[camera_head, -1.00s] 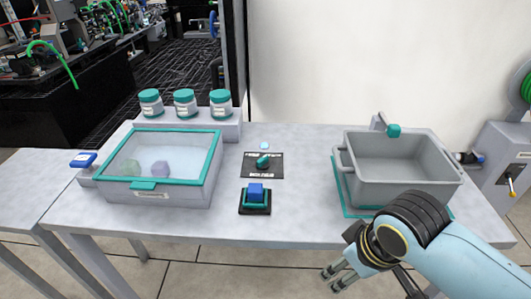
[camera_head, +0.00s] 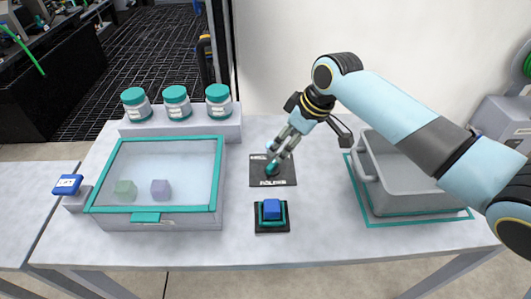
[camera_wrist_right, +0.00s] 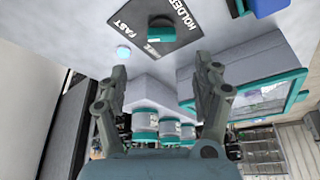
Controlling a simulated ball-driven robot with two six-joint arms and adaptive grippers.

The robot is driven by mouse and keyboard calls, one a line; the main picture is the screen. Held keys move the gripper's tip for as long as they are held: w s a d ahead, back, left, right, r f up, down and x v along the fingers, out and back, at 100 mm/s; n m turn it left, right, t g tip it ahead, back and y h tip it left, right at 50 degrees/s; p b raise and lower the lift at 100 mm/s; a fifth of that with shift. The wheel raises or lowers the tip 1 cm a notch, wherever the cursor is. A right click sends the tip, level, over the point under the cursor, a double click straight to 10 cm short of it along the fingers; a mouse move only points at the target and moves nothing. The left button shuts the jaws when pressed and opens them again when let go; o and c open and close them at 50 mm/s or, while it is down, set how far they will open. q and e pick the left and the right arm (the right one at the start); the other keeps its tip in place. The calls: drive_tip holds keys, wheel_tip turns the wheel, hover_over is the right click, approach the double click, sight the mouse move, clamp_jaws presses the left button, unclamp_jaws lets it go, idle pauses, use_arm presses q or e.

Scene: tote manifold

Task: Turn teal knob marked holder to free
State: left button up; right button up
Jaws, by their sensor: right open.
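The teal knob (camera_head: 271,168) sits on a dark marked plate (camera_head: 285,177) in the middle of the table. In the right wrist view the knob (camera_wrist_right: 161,36) is on the plate (camera_wrist_right: 180,22), whose lettering reads "HOLDER" and "FAST", with another word partly hidden by the knob. My right gripper (camera_head: 277,150) is over the plate, its fingers close to the knob. In the right wrist view its two fingers (camera_wrist_right: 160,82) are apart with nothing between them, and the knob lies beyond their tips. Whether a finger touches the knob I cannot tell. My left gripper is not in view.
A teal-rimmed clear-lidded box (camera_head: 150,221) holding two cubes stands left. Several teal-capped jars (camera_head: 177,105) stand behind it. A grey tote (camera_head: 410,198) stands right, partly under my arm.

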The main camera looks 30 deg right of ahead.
sight(272, 163)
drive_tip(key=x, duration=0.6)
drive_tip(key=shift+a+f+b, duration=0.2)
drive_tip(key=shift+b, duration=0.2)
drive_tip(key=shift+b+x, duration=0.3)
drive_tip(key=shift+x, duration=1.4)
drive_tip(key=shift+s, duration=0.1)
drive_tip(key=c, duration=1.2)
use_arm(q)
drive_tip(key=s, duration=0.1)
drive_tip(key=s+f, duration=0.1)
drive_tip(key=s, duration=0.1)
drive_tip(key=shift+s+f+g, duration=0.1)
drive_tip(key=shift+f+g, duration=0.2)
